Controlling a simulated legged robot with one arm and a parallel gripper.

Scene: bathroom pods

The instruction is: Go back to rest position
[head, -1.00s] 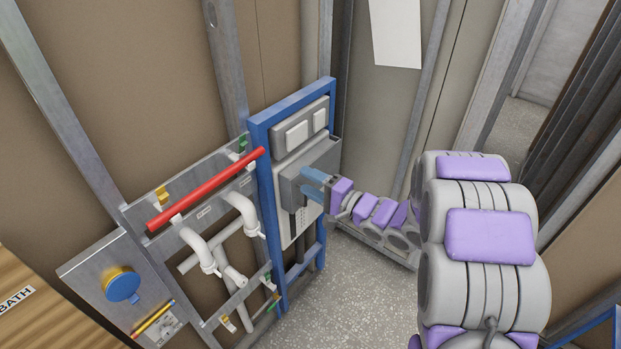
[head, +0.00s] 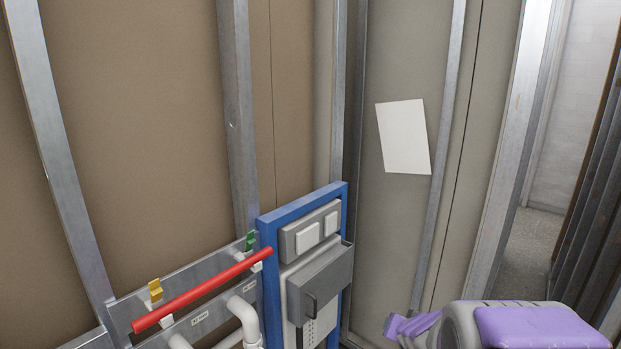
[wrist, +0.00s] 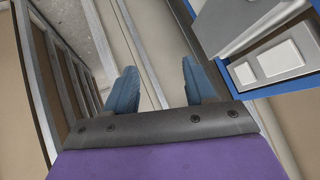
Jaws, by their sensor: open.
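My gripper (wrist: 160,92) shows in the wrist view with its two blue fingers spread apart and nothing between them. Beyond the fingers are a pale wall panel and a metal stud. The same panel's blue edge shows at the right of the wrist view (wrist: 237,84).
A red pipe (head: 200,290) runs across a metal bracket at the lower left, with white pipes (head: 243,318) beneath. A white sheet (head: 404,137) is on the back wall. Metal studs (head: 236,120) line the walls. An opening (head: 537,240) shows at the right.

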